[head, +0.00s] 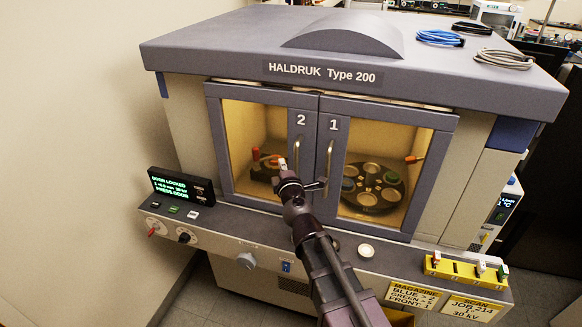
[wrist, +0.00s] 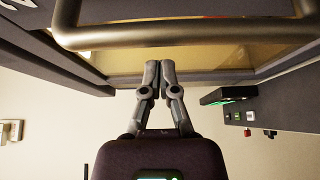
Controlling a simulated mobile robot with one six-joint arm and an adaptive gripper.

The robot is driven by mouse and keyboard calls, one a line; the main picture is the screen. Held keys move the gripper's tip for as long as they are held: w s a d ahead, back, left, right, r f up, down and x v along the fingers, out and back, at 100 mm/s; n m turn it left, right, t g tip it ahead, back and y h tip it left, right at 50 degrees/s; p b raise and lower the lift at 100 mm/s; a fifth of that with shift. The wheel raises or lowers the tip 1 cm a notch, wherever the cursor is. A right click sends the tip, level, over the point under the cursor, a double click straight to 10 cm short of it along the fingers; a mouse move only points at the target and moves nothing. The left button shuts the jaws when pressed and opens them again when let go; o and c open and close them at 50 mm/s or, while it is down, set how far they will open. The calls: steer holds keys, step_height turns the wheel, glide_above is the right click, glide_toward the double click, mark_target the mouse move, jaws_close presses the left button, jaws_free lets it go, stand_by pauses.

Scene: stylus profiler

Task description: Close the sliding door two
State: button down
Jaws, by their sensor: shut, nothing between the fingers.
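Sliding door two (head: 218,150) is the left glazed door of the grey cabinet, marked "2", with a curved metal handle (head: 297,152) near its right edge. Its right edge meets door one (head: 428,180) near the middle, and I see no clear gap between them. My gripper (head: 284,165) is in front of door two's lower right, close to the handle's lower end.
Behind the glass are a red-topped part (head: 268,160) and a round carousel (head: 372,188). A lit display (head: 175,187) and knobs sit on the front ledge at left. A yellow rack (head: 465,270) stands at the ledge's right. A plain wall is at left.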

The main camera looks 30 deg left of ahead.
steer(key=a+v, duration=0.1)
steer(key=v, duration=0.8)
steer(key=shift+s+d, duration=0.3)
steer(key=shift+s, duration=0.35)
steer(key=shift+w, duration=0.1)
steer(key=w+d+f+m+h, duration=0.2)
steer(key=w+d+m+h, duration=0.25)
steer(key=d, duration=0.45)
steer(key=w+d+f+m+h, duration=0.35)
steer(key=w+d+m, duration=0.2)
steer(key=d, duration=0.35)
steer(key=w+d+f+m+h, duration=0.2)
steer(key=w+d+m+h, duration=0.35)
steer(key=d, duration=0.45)
steer(key=s+d+f+m+g+h, duration=0.1)
steer(key=d+f+m+g, duration=0.2)
steer(key=d, duration=0.3)
steer(key=s+d+f+m+g+h, duration=0.1)
steer(key=s+d+f+m+g, duration=0.2)
steer(key=d, duration=0.4)
steer(key=s+d+f+m+g+y, duration=0.3)
steer(key=s+d+f+m+g, duration=0.2)
steer(key=s+d+g, duration=0.2)
steer(key=shift+s+d, duration=0.3)
steer(key=shift+d, duration=0.55)
